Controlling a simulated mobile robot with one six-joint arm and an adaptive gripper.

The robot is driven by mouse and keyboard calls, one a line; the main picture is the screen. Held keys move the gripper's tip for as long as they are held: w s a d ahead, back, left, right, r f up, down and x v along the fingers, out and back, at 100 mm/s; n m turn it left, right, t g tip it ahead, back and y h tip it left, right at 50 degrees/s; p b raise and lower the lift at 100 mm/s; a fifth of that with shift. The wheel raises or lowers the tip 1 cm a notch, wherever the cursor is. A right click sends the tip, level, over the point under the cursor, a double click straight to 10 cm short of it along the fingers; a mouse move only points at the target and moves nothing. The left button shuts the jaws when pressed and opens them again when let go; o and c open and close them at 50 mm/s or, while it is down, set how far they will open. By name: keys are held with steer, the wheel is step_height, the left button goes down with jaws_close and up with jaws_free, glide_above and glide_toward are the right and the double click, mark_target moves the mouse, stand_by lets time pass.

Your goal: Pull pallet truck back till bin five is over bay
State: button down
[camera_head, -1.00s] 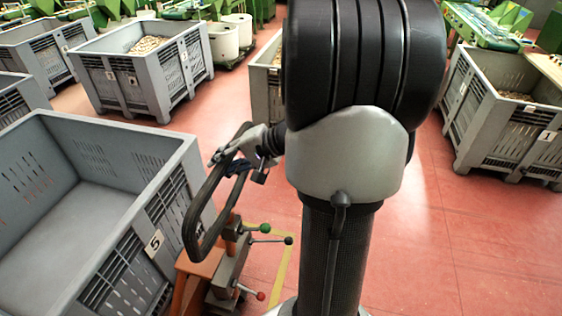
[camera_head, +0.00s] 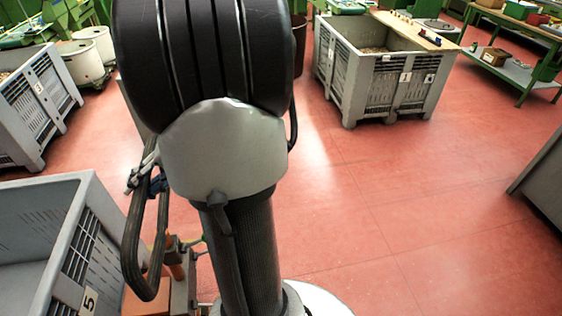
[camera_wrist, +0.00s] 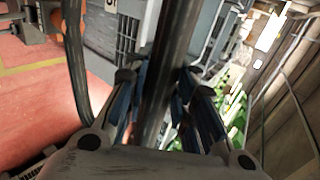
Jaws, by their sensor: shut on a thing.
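Bin five (camera_head: 88,215) is a large grey bin at the lower left of the head view, with a white label "5" and its near side cut off. Beside it stands the pallet truck (camera_head: 148,303), orange, mostly cut off by the lower edge and hidden by my arm. Its black loop handle (camera_head: 128,245) rises next to the bin. My gripper (camera_head: 148,176) is at the handle's upper part, partly hidden by my arm. In the wrist view, my gripper (camera_wrist: 160,95) is shut on the black handle bar (camera_wrist: 172,45). I cannot make out the bay under bin five.
Bin three (camera_head: 35,110) stands at the far left. Bin one (camera_head: 385,85), with a board across its top, stands at back centre-right. A green-framed bench (camera_head: 515,75) is at the back right, a grey edge (camera_head: 545,170) at far right. Red floor between is clear.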

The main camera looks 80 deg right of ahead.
steer(key=s+d+p, duration=0.1)
steer(key=s+d, duration=0.3)
steer(key=s, duration=0.6)
steer(key=s+d+p, duration=0.1)
steer(key=s+d, duration=0.3)
steer(key=s, duration=0.7)
steer(key=s+d+p, duration=0.1)
steer(key=s+d, duration=0.4)
steer(key=s, duration=0.6)
stand_by(1.0)
steer(key=shift+f, duration=0.15)
stand_by(0.4)
steer(key=c, duration=1.8)
jaws_free()
steer(key=o, duration=0.3)
steer(key=shift+s+d, duration=0.3)
steer(key=shift+s, duration=0.1)
steer(key=o, duration=0.7)
steer(key=shift+d, duration=0.1)
steer(key=shift+c, duration=0.2)
steer(key=o, duration=0.6)
steer(key=shift+w, duration=0.15)
steer(key=shift+o, duration=0.2)
